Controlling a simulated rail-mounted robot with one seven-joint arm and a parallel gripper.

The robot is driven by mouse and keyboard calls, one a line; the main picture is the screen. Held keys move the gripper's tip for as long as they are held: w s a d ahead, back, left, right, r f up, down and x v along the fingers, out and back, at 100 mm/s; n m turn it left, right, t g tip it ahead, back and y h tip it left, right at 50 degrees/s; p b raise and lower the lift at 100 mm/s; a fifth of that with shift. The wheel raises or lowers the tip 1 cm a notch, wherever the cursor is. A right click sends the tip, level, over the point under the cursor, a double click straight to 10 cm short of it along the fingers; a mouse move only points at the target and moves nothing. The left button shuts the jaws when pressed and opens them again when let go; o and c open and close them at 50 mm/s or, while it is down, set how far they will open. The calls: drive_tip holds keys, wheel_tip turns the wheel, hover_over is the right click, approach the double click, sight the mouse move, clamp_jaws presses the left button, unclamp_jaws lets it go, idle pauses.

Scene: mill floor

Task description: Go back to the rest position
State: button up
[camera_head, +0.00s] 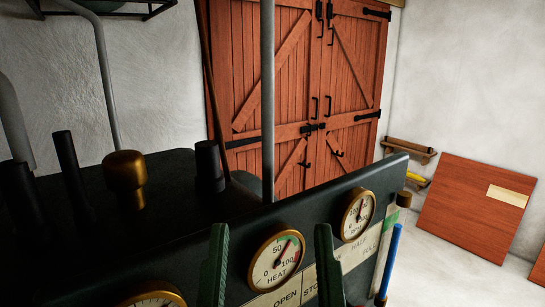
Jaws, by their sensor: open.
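My gripper (270,228) shows at the bottom middle as two dark green fingers pointing up. They are open and wide apart, with nothing between them. Behind them is a dark machine panel (230,250). A round HEAT gauge (276,259) shows between the fingers. A second round gauge (357,214) is just right of the right finger. A third gauge (152,300) is cut off by the lower edge. I cannot tell how far the fingertips are from the panel. The rest of my arm is not in view.
Dark posts and a brass knob (125,178) stand on the machine top at left. A grey pole (268,100) rises behind the panel. A blue rod (389,262) is at its right end. Red wooden doors (300,80) close the back; a reddish board (470,212) leans right.

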wheel_tip(320, 180, up, 20)
drive_tip(key=p, duration=1.6)
drive_tip(key=shift+r, duration=0.25)
drive_tip(key=shift+a, duration=0.1)
